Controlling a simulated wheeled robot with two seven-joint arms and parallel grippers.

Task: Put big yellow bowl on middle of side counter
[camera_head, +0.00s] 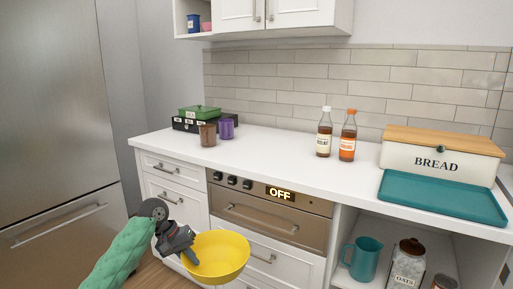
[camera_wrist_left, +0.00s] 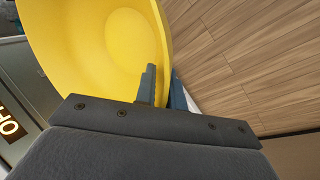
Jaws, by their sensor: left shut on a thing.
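The big yellow bowl (camera_head: 222,258) is held in the air in front of the lower drawers, below the counter's height. My left gripper (camera_head: 192,257) is shut on the bowl's left rim in the head view. In the left wrist view, the fingers of the gripper (camera_wrist_left: 162,90) pinch the wall of the bowl (camera_wrist_left: 95,45), one inside and one outside. The white counter (camera_head: 270,155) runs along the tiled wall, with its middle stretch bare. I cannot tell whether this is the side counter. My right gripper is not in view.
A brown cup (camera_head: 207,135), a purple cup (camera_head: 226,128) and a green container (camera_head: 199,112) stand at the counter's left. Two bottles (camera_head: 324,133) stand at the back. A bread box (camera_head: 440,158) and teal tray (camera_head: 440,198) fill the right. The oven (camera_head: 270,215) reads OFF.

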